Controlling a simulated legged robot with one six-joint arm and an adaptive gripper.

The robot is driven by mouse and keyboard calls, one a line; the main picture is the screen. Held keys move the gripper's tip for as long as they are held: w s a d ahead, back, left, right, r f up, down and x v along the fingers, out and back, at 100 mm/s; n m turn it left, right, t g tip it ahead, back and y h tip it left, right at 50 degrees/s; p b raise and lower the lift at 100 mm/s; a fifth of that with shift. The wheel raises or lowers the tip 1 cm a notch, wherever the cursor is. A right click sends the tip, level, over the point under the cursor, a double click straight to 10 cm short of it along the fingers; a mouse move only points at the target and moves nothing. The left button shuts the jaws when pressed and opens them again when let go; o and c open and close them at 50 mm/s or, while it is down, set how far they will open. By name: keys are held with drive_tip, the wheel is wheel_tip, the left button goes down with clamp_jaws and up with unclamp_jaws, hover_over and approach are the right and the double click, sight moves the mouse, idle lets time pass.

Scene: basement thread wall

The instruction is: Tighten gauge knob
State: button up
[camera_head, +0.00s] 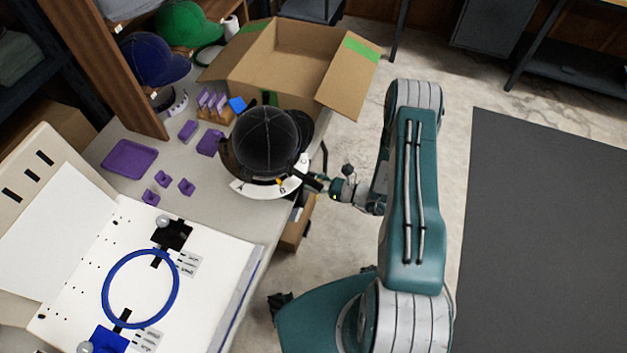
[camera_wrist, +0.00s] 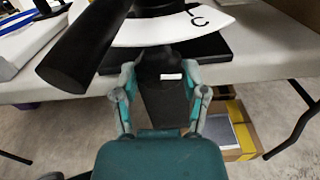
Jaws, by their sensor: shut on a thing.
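The gauge has a white curved scale (camera_head: 263,188) with a dark round cap (camera_head: 265,143) standing over it, near the table's right edge. In the wrist view its white scale (camera_wrist: 175,30) crosses the top. My gripper (camera_head: 325,184) reaches the gauge's front right side from the right. In the wrist view my gripper (camera_wrist: 163,85) is shut on a black part at the gauge's front, which looks like the gauge knob (camera_wrist: 160,68); its outline blends with the dark base. A thick black handle (camera_wrist: 85,48) sticks out to the left, close to my left finger.
An open cardboard box (camera_head: 275,65) stands behind the gauge. Small purple parts and a purple tray (camera_head: 130,158) lie to the left. A white board with a blue hoop (camera_head: 110,285) fills the table's near left. A carton (camera_wrist: 232,130) sits below the table.

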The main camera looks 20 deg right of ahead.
drive_tip(key=shift+m, duration=0.3)
drive_tip(key=m, duration=0.7)
drive_tip(key=shift+r, duration=0.1)
drive_tip(key=m, duration=0.5)
drive_tip(key=shift+r, duration=0.1)
drive_tip(key=shift+s+a+m, duration=0.1)
drive_tip(key=shift+m, duration=1.8)
